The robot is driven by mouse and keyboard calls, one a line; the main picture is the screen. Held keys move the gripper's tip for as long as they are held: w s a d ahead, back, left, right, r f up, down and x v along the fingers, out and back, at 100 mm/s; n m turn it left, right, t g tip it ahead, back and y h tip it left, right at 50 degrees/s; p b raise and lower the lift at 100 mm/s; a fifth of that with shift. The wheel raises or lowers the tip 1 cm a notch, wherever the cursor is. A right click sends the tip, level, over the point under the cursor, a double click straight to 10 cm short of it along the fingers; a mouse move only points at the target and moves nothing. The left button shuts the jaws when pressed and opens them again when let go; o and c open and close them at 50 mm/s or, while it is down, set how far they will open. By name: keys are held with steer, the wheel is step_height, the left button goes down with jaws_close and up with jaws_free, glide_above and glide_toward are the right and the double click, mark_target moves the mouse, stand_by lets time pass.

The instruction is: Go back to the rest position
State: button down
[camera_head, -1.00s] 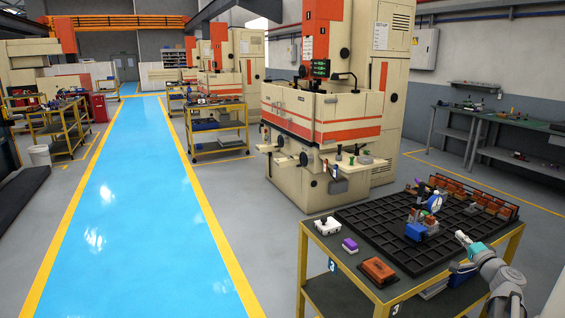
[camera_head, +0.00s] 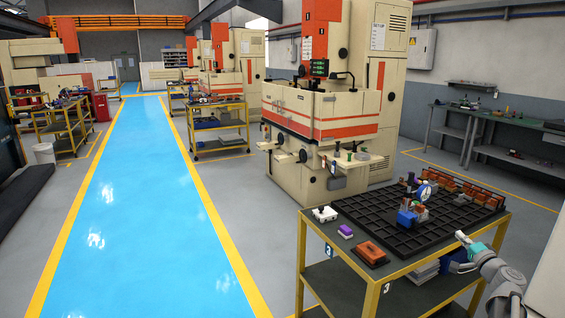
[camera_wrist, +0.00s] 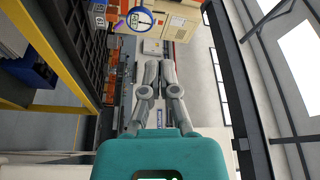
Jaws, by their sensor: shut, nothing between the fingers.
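My gripper (camera_wrist: 160,72) shows in the wrist view. Its grey fingers are together and empty, in front of the teal gripper body. In the head view my arm shows at the lower right, beside the right end of the yellow-framed cart (camera_head: 375,300). A round white dial with a blue rim (camera_head: 424,192) stands on the tray; a similar dial (camera_wrist: 140,19) appears at the top of the wrist view.
An orange-brown block (camera_head: 371,253), a purple block (camera_head: 345,231) and a white piece (camera_head: 324,214) lie on the cart's left side. A large beige and orange machine (camera_head: 335,110) stands behind. A workbench (camera_head: 490,120) runs along the right wall. The blue walkway (camera_head: 140,220) at left is clear.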

steer(key=s+a+f+n+g+y+b, duration=0.1)
steer(key=a+f+n+g+y+b, duration=0.15)
steer(key=a+f, duration=0.5)
steer(key=s+a+f+n+g+y+b, duration=0.15)
steer(key=a+f+n+g, duration=0.25)
steer(key=a, duration=0.7)
steer(key=s+a+f+n+g+y+b, duration=0.1)
steer(key=a+f+n+g, duration=0.3)
steer(key=a, duration=0.5)
steer(key=s+a+f+n+g+h+b, duration=0.1)
steer(key=s+a+f+g+h+b, duration=0.3)
steer(key=s+f, duration=0.35)
steer(key=s+a+f+n+g+h+b, duration=0.15)
steer(key=s+a+f+g+h, duration=0.25)
steer(key=s+a+f, duration=0.4)
step_height(320, 180, up, 19)
steer(key=d+p, duration=0.1)
steer(key=p, duration=1.8)
steer(key=shift+s+d, duration=0.2)
steer(key=shift+d, duration=0.05)
